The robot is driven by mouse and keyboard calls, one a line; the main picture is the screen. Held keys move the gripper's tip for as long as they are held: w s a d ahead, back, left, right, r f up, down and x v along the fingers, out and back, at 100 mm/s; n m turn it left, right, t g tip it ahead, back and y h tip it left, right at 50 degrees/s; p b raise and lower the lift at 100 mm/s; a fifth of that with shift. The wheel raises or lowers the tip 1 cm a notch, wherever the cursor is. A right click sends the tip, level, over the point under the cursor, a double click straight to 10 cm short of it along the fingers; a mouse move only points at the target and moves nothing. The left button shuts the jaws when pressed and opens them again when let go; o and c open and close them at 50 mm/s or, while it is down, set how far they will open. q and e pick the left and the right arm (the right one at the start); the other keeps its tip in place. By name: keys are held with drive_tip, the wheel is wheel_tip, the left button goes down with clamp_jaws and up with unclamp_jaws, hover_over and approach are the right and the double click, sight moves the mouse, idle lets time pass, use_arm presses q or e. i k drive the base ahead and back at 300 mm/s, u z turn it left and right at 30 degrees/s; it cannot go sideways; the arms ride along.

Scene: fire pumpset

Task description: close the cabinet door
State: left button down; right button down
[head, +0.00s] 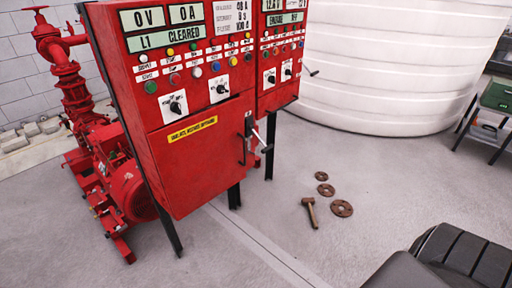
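The red control cabinet (133,78) stands on black legs at the left centre of the head view. Its lower front door (200,165) is a red panel with a yellow warning label (192,129). Neither of my grippers is in view, and nothing is seen touching the door.
A second red panel (283,75) adjoins on the right. A red pump (110,170) stands behind at left. A hammer (311,212) and several rusty discs (341,208) lie on the floor. A white tank (400,60) fills the back. The floor before the cabinet is clear.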

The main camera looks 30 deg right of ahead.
sight(199, 156)
drive_tip(key=z, duration=0.55)
drive_tip(key=k, duration=1.25)
drive_tip(key=z, duration=1.05)
drive_tip(key=i, duration=0.7)
drive_tip(key=z, duration=0.95)
drive_tip(key=i, duration=1.7)
drive_tip(key=u, duration=0.3)
drive_tip(key=i, duration=0.95)
drive_tip(key=u, duration=1.55)
drive_tip(key=i, duration=0.65)
drive_tip(key=u, duration=0.55)
